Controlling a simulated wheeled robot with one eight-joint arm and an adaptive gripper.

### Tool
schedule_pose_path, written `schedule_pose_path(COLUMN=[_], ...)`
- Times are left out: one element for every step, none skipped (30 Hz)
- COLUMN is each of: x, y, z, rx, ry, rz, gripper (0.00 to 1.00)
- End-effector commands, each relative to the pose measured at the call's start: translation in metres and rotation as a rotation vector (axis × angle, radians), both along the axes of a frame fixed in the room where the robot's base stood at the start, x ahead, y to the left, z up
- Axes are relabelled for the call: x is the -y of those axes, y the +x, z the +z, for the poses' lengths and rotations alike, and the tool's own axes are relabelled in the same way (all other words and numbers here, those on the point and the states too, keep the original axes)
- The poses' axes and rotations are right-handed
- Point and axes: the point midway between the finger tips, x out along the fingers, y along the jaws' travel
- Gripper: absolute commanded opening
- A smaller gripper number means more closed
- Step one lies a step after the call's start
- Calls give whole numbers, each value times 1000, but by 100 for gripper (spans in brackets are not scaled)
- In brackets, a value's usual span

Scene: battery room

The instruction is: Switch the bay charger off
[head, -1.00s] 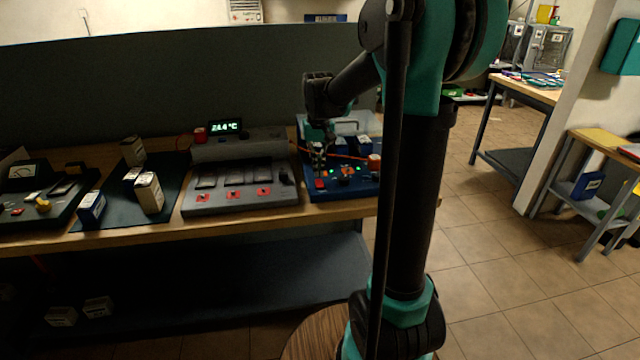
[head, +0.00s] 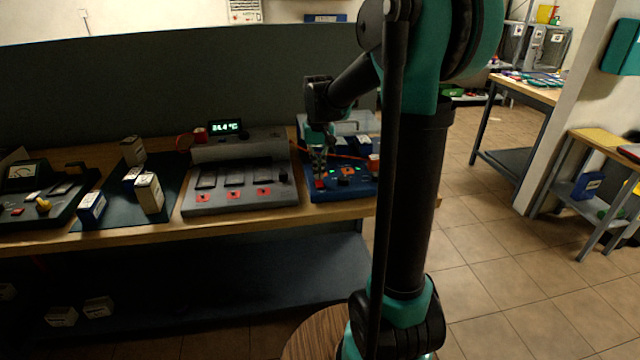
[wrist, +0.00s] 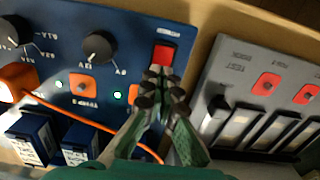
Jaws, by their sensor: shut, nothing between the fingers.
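The bay charger is a blue panel (head: 340,188) at the right end of the bench. In the wrist view its face (wrist: 70,20) carries black knobs (wrist: 100,46), orange parts (wrist: 82,88) and a lit green lamp (wrist: 118,96). A red switch (wrist: 163,55) sits at the panel's edge beside the grey unit. My gripper (wrist: 162,82) is shut and empty, with its fingertips just by the red switch and covering its lower side. I cannot tell whether they touch. In the head view my gripper (head: 318,177) points down over the panel's left part.
A grey unit (head: 240,198) with red switches and several slots stands close left of the charger. Small boxes (head: 149,192) stand on a dark mat farther left. An orange cable (wrist: 90,124) crosses the charger. Blue blocks (wrist: 32,138) sit on it.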

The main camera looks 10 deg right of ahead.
Motion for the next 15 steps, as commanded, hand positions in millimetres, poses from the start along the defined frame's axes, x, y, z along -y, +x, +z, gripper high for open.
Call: schedule_pose_path(x=[0,0,0,0,0,0,0,0,0,0,0,0,0,0,0], y=[0,0,0,0,0,0,0,0,0,0,0,0,0,0,0], z=[-1,-1,-2,-2,-3,-3,-4,-4,-4,-5,-5,-6,-6,-7,-7], rx=[0,0,0,0,0,0,0,0,0,0,0,0,0,0,0], ry=[0,0,0,0,0,0,0,0,0,0,0,0,0,0,0], rz=[0,0,0,0,0,0,0,0,0,0,0,0,0,0,0], gripper=[0,0,0,0,0,0,0,0,0,0,0,0,0,0,0])
